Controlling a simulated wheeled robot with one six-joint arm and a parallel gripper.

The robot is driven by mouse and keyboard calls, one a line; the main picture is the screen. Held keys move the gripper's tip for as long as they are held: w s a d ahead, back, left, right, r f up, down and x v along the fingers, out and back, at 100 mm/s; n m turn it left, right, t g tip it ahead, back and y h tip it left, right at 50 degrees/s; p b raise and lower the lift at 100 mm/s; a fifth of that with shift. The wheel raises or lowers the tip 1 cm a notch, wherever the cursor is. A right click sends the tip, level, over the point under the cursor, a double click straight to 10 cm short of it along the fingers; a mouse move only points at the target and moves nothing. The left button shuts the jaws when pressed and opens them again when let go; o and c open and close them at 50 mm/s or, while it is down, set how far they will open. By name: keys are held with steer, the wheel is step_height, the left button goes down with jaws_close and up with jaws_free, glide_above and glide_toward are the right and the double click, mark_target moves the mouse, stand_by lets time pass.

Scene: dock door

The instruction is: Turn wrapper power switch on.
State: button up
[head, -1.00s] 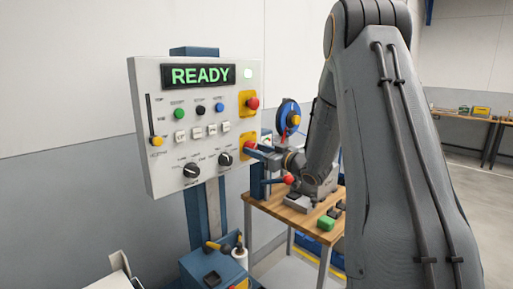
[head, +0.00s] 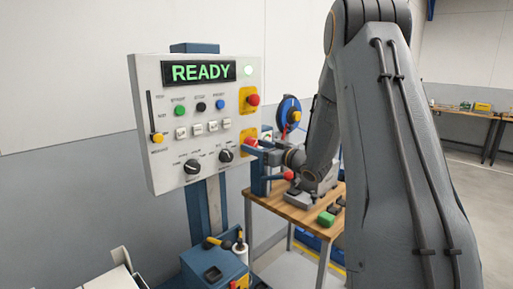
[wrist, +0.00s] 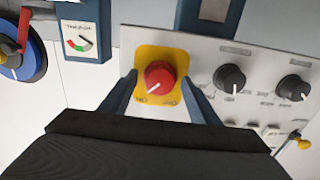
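The wrapper power switch is a red rotary knob on a yellow plate at the lower right of the control panel (head: 168,110). It shows close up in the wrist view (wrist: 160,78), with its white pointer line aimed down and left toward a small label. My gripper (wrist: 163,92) is open, with one blue finger on each side of the knob and a visible gap to each. In the head view my gripper (head: 262,152) is at the panel's lower right edge and partly hides the switch. The display (head: 201,72) reads READY in green, and a lamp (head: 248,70) beside it is lit.
A red knob on another yellow plate (head: 253,100) is just above. Two black dials (head: 226,156) sit left of the switch. A gauge box (wrist: 82,38) and a blue disc with a red lever (wrist: 22,52) are close by. A wooden bench (head: 300,216) stands behind.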

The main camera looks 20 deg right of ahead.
steer(key=b+v, duration=0.2)
steer(key=v, duration=0.5)
steer(key=shift+s+d, duration=0.15)
steer(key=shift+s, duration=0.2)
steer(key=s+a+f+m+g+h, duration=0.45)
steer(key=a+f+g+h, duration=0.2)
steer(key=f, duration=0.35)
steer(key=s+a+f+g, duration=0.2)
steer(key=s+a+g, duration=0.1)
steer(key=s, duration=0.5)
steer(key=s+a+f+g, duration=0.3)
steer(key=s+a, duration=0.1)
steer(key=s, duration=0.5)
steer(key=s+a+f+g, duration=0.3)
steer(key=s+a, duration=0.1)
steer(key=s, duration=0.4)
steer(key=shift+s+a, duration=0.25)
steer(key=shift+s, duration=0.15)
steer(key=shift+c, duration=0.3)
